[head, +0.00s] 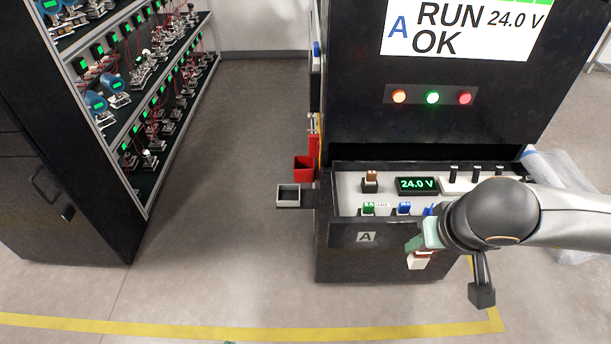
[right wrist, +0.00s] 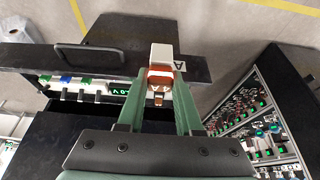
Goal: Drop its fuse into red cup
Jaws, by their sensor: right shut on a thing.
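My right gripper (head: 424,243) hangs in front of the black station's front panel, right of the "A" label. Its green fingers also show in the right wrist view (right wrist: 160,92). It is shut on a small white and orange-brown piece (head: 418,262), seemingly the fuse, which also shows between the fingertips in the right wrist view (right wrist: 162,56). The red cup (head: 304,169) is fixed at the station's left side, well left of the gripper and apart from it. The cup's inside is not clear.
A small grey open tray (head: 288,203) sits below the red cup. The station's control panel (head: 347,205) carries switches, a brown-topped block (head: 370,181) and a 24.0 V display (head: 416,184). Racks of devices (head: 150,190) stand at left. The floor between is free.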

